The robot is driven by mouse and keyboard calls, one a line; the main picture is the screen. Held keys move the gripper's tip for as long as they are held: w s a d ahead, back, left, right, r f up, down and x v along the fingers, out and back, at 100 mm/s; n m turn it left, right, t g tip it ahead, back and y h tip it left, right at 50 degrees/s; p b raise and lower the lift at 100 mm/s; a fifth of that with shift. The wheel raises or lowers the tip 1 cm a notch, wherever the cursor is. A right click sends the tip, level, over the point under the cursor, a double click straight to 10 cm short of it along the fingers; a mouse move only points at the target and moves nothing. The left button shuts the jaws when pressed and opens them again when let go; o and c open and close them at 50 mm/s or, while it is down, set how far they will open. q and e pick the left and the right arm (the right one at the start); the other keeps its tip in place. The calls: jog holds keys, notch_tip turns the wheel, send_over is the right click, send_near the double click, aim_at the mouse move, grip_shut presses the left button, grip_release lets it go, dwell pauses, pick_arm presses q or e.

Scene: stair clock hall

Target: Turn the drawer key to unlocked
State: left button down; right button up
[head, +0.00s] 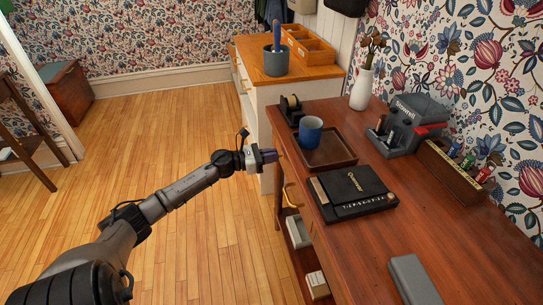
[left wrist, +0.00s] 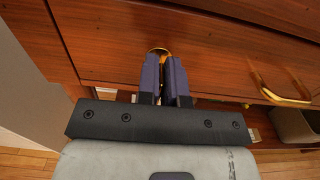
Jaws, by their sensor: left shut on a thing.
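My left gripper (head: 270,155) reaches the front of the brown desk (head: 285,160) near its far end. In the left wrist view the two dark fingers (left wrist: 166,66) are close together against the drawer front (left wrist: 110,45). They are shut on the small gold drawer key (left wrist: 159,50); only a curved gold edge shows at the fingertips. The fingers hide most of the key and the lock, so I cannot tell how far the key is turned. My right gripper is not in view.
A gold drawer handle (left wrist: 287,98) sticks out to the right of the fingers; it also shows in the head view (head: 289,196). On the desk stand a tray (head: 345,160) with a blue mug (head: 311,131), and a black box (head: 350,190). The floor to the left is clear.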

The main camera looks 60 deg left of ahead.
pick_arm(q)
jog(key=shift+w+a+f+n+p, duration=0.1)
jog(key=shift+a+f+n+p, duration=0.05)
jog(key=shift+n+p, duration=2.35)
jog(key=shift+a+f+n+p, duration=0.1)
jog(key=shift+n+p, duration=1.55)
jog(key=shift+n, duration=1.65)
jog(key=shift+w+a+f+n+p, duration=0.1)
jog(key=shift+a+f+n+p, duration=0.05)
jog(key=shift+n+p, duration=2.35)
jog(key=shift+n+b, duration=0.35)
jog(key=shift+n, duration=0.15)
jog(key=c, duration=1.3)
grip_release()
jog(key=shift+s, duration=0.1)
